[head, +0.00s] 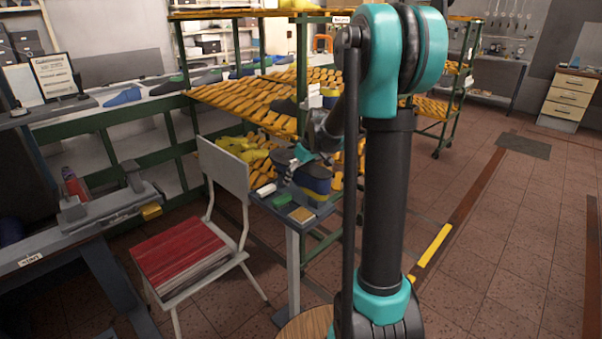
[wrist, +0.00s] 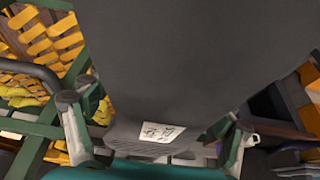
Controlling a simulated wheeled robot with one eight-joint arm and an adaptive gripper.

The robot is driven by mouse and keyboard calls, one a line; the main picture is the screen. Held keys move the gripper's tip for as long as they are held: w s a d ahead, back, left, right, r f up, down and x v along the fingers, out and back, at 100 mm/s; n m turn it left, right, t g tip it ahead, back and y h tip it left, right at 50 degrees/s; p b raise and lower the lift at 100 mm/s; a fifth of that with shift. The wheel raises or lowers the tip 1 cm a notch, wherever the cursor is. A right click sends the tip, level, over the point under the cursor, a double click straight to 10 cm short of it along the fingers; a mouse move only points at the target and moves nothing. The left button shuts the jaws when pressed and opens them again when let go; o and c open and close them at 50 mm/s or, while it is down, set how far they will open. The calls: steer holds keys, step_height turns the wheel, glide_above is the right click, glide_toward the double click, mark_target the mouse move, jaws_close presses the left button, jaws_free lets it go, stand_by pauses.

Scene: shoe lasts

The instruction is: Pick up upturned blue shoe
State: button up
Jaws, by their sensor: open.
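My gripper (head: 300,163) is over the small side table in the head view, partly hidden behind my own arm. In the wrist view its two fingers stand apart, one on each side of a broad dark grey surface (wrist: 180,65) with a white label at its lower end. The surface looks like a shoe sole very close to the camera, with its sides hidden. I cannot tell whether the fingers touch it. In the head view a blue item with a yellow band (head: 313,181) is at the gripper; its shape is too small to tell.
The side table (head: 268,207) also holds a green item (head: 283,198) and a white item (head: 265,190). A chair with a red striped seat (head: 178,256) stands close on its left. Racks of yellow lasts (head: 240,100) stand behind. Floor on the right is open.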

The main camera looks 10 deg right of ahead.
steer(key=shift+w+a+f, duration=0.1)
steer(key=shift+f, duration=0.3)
jaws_close()
stand_by(0.4)
